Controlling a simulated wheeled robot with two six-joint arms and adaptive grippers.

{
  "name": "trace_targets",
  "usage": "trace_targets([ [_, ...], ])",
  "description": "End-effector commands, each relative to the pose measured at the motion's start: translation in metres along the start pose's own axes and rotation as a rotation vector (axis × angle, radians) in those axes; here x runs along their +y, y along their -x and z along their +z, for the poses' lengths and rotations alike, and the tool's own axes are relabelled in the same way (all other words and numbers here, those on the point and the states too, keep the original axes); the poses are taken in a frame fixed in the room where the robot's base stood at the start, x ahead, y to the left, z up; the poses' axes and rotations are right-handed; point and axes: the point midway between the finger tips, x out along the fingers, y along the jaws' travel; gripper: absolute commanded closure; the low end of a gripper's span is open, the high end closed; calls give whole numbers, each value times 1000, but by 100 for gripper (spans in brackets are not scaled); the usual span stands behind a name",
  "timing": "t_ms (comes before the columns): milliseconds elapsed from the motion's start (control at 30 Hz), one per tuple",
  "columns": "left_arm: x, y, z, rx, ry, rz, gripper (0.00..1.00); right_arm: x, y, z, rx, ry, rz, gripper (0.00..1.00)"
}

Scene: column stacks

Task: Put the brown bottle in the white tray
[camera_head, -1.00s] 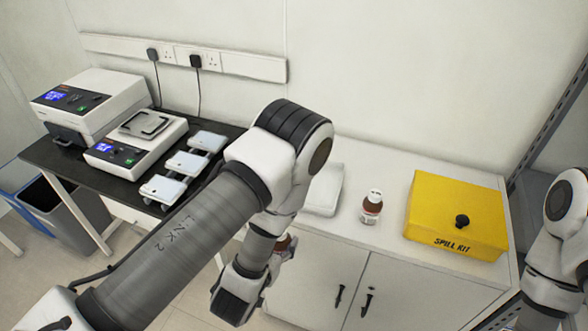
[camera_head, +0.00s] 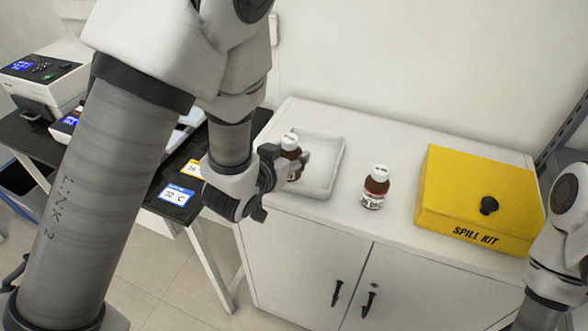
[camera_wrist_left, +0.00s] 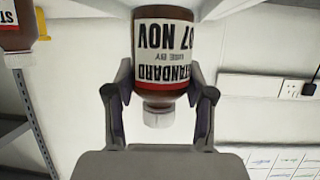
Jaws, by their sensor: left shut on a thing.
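A brown bottle (camera_head: 291,146) with a white cap and white label is held upright in my left gripper (camera_head: 292,166), at the left part of the white tray (camera_head: 338,150). The left wrist view shows the bottle (camera_wrist_left: 163,45) upside down in the picture, between the two fingers (camera_wrist_left: 161,95), its label reading "STANDARD" and "07 NOV". I cannot tell whether its base touches the tray floor. A second brown bottle (camera_head: 375,187) stands on the cabinet top, right of the tray. My right gripper is out of view.
The white cabinet (camera_head: 330,235) carries the tray, the second bottle and a yellow spill kit box (camera_head: 475,200) at the right. A dark bench (camera_head: 185,165) with lab devices and labelled pads stands at the left. The tray's right part is clear.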

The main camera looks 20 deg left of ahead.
Motion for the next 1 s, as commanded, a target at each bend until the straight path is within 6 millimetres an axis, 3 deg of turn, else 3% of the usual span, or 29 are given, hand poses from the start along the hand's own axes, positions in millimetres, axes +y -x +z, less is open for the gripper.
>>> trace_targets([
  [33,-4,-12,-4,6,4,-1,89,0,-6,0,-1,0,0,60],
  [200,-14,-43,-17,1,2,0,89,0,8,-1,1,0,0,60],
  [300,-16,-52,-16,-1,-1,0,89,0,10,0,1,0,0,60],
  [533,-17,-66,15,-2,0,0,89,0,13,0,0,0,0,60],
  [833,-16,-68,19,-1,-1,0,89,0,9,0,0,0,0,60],
  [867,-16,-68,19,-1,-1,0,43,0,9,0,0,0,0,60],
  [900,-16,-67,18,-1,-1,0,29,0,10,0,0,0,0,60],
  [933,-16,-67,18,-1,-1,0,22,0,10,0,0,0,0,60],
  [1000,-16,-67,18,-1,-1,0,22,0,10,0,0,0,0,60],
])
